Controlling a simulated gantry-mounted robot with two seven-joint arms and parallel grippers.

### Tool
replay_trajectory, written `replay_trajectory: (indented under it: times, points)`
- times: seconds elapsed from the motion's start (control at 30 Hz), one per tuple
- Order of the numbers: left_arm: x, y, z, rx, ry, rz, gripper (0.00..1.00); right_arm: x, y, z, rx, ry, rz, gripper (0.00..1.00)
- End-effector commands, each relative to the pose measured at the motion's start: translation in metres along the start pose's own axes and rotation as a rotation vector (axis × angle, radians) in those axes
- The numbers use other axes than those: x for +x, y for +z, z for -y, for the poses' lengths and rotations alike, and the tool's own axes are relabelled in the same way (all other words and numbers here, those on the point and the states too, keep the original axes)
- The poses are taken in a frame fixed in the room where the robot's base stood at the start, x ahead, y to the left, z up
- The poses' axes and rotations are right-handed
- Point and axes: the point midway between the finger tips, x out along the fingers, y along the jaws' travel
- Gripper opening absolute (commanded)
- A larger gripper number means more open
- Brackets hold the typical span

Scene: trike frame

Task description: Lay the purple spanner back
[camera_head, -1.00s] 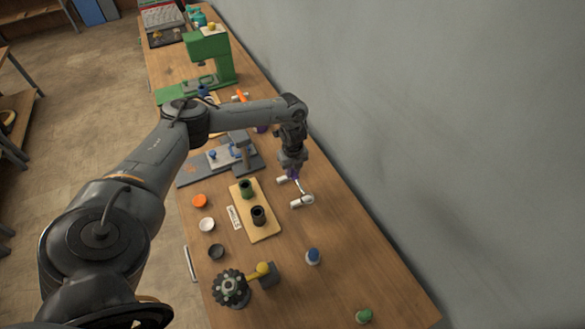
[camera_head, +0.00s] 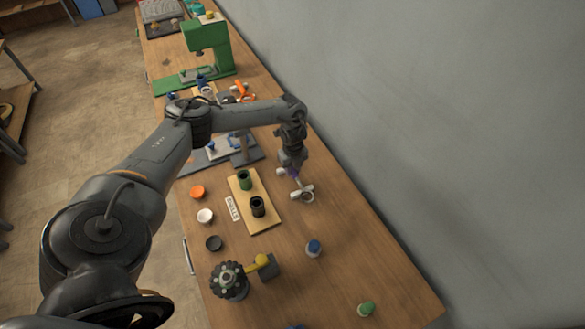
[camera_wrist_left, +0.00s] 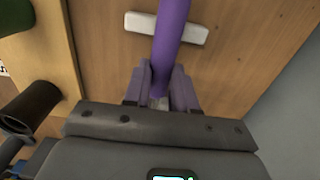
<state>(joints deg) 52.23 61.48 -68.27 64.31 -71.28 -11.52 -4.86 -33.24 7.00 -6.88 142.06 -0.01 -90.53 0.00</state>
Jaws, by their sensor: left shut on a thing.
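My left gripper (camera_head: 293,173) is shut on the purple spanner (camera_head: 295,176), over the right half of the bench. In the left wrist view the spanner's purple shaft (camera_wrist_left: 170,35) runs up out of the picture from between the jaws (camera_wrist_left: 161,92). It crosses over a white bar-shaped support (camera_wrist_left: 140,22). In the head view the white supports (camera_head: 302,193) sit just below and beside the gripper. I cannot tell whether the spanner touches them. The spanner's far end is out of the wrist view. My right gripper is not in view.
A wooden board (camera_head: 266,222) with a green cup (camera_head: 244,180) and a black cup (camera_head: 257,206) stands left of the gripper. A blue-topped knob (camera_head: 314,248) and a green one (camera_head: 366,309) are nearer. A wall (camera_head: 430,140) borders the right side.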

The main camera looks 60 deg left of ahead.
Motion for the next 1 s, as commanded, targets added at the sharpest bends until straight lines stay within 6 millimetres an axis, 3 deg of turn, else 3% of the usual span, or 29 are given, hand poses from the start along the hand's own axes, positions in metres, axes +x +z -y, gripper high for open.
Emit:
replay_trajectory:
  times: [0.3,0.33,0.53,0.83,1.0]
  points:
    - [0.004,0.0,0.0,0.0,0.0,0.0,0.0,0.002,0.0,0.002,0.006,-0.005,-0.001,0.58]
    - [0.004,0.0,0.0,0.0,0.0,0.0,0.27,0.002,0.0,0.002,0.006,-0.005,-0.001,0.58]
    - [0.003,0.0,0.0,0.0,0.0,0.0,0.56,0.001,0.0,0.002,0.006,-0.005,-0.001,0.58]
    - [0.002,0.0,0.0,0.0,0.0,0.0,0.56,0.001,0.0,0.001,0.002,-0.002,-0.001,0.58]
    - [-0.011,0.0,0.001,0.001,-0.002,0.0,0.56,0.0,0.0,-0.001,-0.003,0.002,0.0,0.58]
